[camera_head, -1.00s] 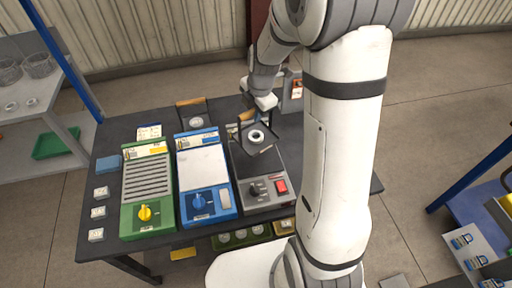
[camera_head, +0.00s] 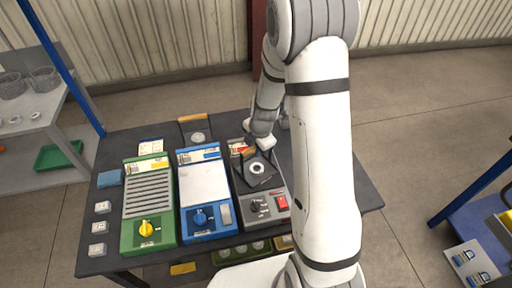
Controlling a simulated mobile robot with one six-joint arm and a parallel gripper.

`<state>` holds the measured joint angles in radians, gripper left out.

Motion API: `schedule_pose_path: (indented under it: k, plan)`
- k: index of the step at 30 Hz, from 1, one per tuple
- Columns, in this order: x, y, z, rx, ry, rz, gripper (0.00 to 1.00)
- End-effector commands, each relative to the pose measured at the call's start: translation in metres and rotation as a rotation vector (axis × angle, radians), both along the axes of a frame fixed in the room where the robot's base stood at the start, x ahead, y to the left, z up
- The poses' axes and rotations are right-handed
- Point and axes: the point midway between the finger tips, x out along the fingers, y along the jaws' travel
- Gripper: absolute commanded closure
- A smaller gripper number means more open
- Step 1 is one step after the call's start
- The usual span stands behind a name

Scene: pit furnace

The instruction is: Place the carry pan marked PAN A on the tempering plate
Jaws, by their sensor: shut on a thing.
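My gripper (camera_head: 254,150) is shut on the wooden handle of a dark square carry pan (camera_head: 265,180). A pale ring-shaped part (camera_head: 257,168) lies in this pan. The held pan is over the dark top of the grey unit with a black knob and red switch (camera_head: 265,208); I cannot tell whether it touches. A second dark pan (camera_head: 197,137) with a wooden handle stands at the back of the table, with a round pale part in it. The pan markings are too small to read. I cannot read which unit is labelled as the tempering plate.
A blue unit with a pale flat top (camera_head: 203,183) and a green unit with a slatted top (camera_head: 149,190) stand left of the grey unit. Small white blocks (camera_head: 98,228) and a blue block (camera_head: 110,178) lie at the dark table's left edge. A shelf (camera_head: 45,115) stands at left.

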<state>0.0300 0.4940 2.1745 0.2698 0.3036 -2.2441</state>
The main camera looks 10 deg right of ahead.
Motion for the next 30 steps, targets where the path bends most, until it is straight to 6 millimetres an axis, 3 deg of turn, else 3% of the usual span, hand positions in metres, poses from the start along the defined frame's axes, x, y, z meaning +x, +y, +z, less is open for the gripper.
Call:
schedule_pose_path:
  k: [3,4,12,23,30]
  plan:
    - [0.001,0.0,-0.003,0.0,-0.002,0.001,1.0]
    - [0.0,0.0,-0.003,0.0,-0.001,0.0,0.8]
    - [0.0,0.0,-0.002,0.0,0.0,0.001,0.59]
    - [0.0,0.001,0.004,0.0,0.001,0.001,0.59]
    - [-0.007,-0.003,0.043,0.0,-0.005,0.001,0.59]
